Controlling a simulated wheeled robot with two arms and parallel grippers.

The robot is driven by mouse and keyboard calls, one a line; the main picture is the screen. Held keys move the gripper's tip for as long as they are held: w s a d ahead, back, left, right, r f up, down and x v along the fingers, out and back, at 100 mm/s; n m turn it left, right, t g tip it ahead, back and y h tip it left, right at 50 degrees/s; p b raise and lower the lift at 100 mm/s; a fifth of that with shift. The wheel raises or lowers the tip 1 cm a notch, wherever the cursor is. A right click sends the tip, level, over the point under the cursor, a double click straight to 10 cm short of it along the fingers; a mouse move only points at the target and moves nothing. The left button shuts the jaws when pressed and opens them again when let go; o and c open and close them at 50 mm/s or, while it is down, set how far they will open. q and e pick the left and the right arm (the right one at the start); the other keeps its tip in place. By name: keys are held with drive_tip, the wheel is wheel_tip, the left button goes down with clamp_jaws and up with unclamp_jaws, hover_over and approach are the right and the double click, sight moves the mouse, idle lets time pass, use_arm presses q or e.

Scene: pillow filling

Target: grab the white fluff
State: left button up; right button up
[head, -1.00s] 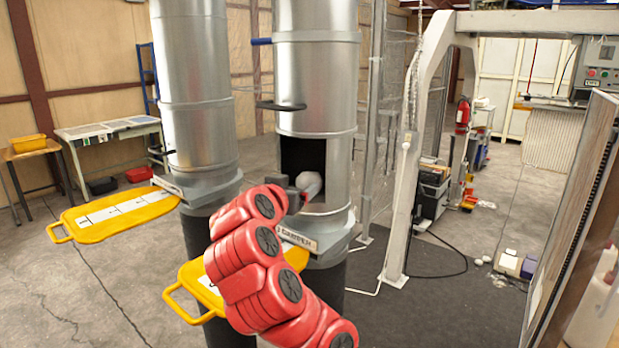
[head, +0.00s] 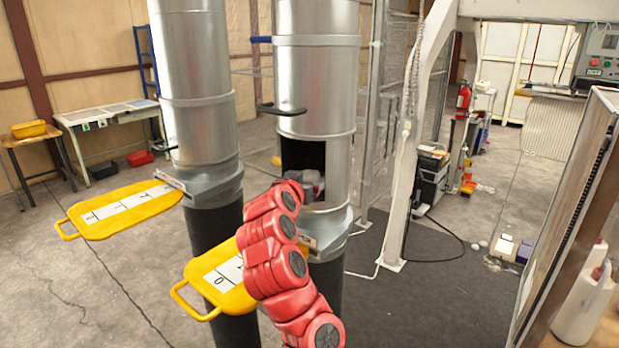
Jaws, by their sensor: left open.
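The right metal cylinder (head: 318,85) has a dark opening (head: 303,154) in its lower part. My left arm, red with dark joint caps, reaches up to this opening. My left gripper (head: 312,184) is at the opening, partly hidden by my own arm, and its jaws are small and hard to make out. The jaws are open. A small greyish-white patch shows around the gripper in the opening, but I cannot tell fluff from gripper parts there. My right gripper is not in view.
A second metal cylinder (head: 195,80) stands to the left. Yellow slide plates (head: 100,222) with handles stick out from both cylinders. A grey machine frame (head: 412,150) and a panel (head: 575,215) stand on the right. The floor at the left is mostly clear.

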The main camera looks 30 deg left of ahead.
use_arm(q)
drive_tip(key=c, duration=1.1)
drive_tip(key=shift+o, duration=0.2)
